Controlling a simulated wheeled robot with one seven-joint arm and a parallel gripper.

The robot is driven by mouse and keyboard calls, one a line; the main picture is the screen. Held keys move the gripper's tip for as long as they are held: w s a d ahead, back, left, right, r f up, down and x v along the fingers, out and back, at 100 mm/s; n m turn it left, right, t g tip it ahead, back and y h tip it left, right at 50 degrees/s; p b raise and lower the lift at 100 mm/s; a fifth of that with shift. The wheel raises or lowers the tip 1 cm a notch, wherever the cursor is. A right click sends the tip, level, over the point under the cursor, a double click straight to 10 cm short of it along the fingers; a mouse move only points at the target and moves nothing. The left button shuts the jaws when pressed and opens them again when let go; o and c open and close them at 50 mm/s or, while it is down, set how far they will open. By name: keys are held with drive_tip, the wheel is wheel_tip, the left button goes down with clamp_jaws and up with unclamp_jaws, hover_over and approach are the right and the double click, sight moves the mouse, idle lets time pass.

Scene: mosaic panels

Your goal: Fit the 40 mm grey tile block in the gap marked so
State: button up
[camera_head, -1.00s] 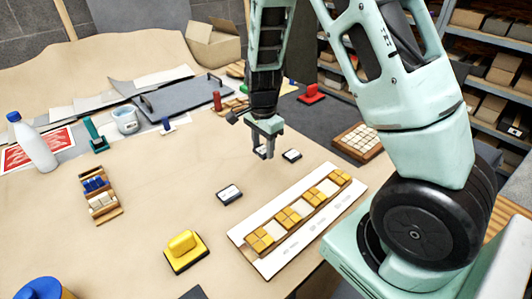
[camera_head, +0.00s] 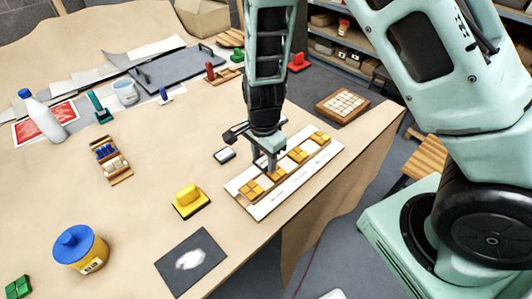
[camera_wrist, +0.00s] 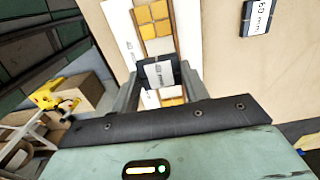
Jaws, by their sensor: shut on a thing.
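My gripper (camera_head: 268,164) is shut on a tile block with a pale grey printed top and dark sides. The block (camera_wrist: 158,74) shows between the fingers in the wrist view; its print is too small to read surely. The white panel board (camera_head: 292,194) carries a wooden strip with groups of yellow tiles (camera_head: 298,154) and pale spaces between them. My gripper is over this strip, between yellow groups. The wrist view shows yellow tiles (camera_wrist: 152,22) beyond the block and others nearer. The gap beneath is mostly hidden by block and fingers, and I cannot tell whether the block touches the strip.
A block marked 60 mm (camera_wrist: 258,17) lies on the table beside the board; it also shows in the head view (camera_head: 224,155). A yellow-handled tool (camera_head: 188,201) stands left of the board. A tray of pale tiles (camera_head: 342,106) lies behind. The table edge runs close right of the board.

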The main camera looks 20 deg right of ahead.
drive_tip(key=b, duration=0.4)
hover_over(264, 182)
drive_tip(key=shift+f, duration=2.9)
drive_tip(key=shift+f+b, duration=0.35)
drive_tip(key=shift+f, duration=0.8)
drive_tip(key=o, duration=1.1)
drive_tip(key=shift+c, duration=0.2)
drive_tip(key=shift+s, duration=0.1)
drive_tip(key=shift+a+r, duration=0.1)
drive_tip(key=shift+r, duration=0.05)
wheel_tip(264, 182, up, 17)
drive_tip(key=shift+r, duration=0.15)
